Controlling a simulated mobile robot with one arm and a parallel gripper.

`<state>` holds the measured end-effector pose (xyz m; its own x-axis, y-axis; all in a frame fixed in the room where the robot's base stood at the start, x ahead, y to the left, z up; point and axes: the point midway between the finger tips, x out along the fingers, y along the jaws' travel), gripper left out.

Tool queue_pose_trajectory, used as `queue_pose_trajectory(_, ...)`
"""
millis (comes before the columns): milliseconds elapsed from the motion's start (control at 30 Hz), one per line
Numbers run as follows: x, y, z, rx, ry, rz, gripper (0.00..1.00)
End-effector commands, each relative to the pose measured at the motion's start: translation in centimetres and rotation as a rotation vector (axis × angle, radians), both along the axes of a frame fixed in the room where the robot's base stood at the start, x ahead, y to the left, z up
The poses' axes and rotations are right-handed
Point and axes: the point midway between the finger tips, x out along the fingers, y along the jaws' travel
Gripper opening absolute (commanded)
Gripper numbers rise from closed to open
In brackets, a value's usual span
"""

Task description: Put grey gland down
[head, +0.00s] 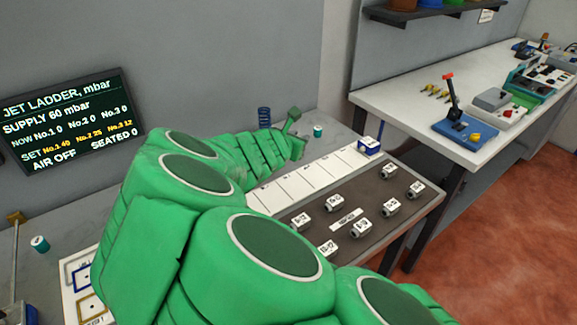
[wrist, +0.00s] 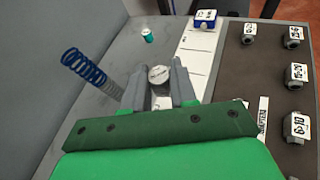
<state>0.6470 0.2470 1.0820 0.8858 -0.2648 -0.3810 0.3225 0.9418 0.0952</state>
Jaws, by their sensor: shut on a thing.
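My gripper (wrist: 160,88) is shut on a small grey cylindrical piece with a pale round top, the grey gland (wrist: 160,75). It shows between the two grey fingers in the wrist view. The gripper is over the grey bench beside the white marked strip (wrist: 196,50); I cannot tell whether the gland touches the surface. In the head view my green arm reaches across the bench, and its end (head: 298,148) is near the far edge of the strip. The gland cannot be made out there.
A blue spring (head: 264,117) stands left of the gripper. A small teal cylinder (head: 318,131) and a blue-and-white block (head: 369,146) are farther back. Several labelled grey fittings lie on a dark mat (head: 345,240). A screen (head: 68,121) hangs on the wall.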

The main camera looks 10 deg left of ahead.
Motion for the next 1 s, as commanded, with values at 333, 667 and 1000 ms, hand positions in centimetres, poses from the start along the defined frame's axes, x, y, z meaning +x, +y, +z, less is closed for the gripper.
queue_pose_trajectory(333,0.0,0.1,-3.6,-0.005,0.002,0.001,0.0)
queue_pose_trajectory(667,0.8,0.4,-5.5,-0.001,0.001,0.001,0.0)
queue_pose_trajectory(1000,5.1,2.1,-7.6,0.001,0.002,0.003,0.0)
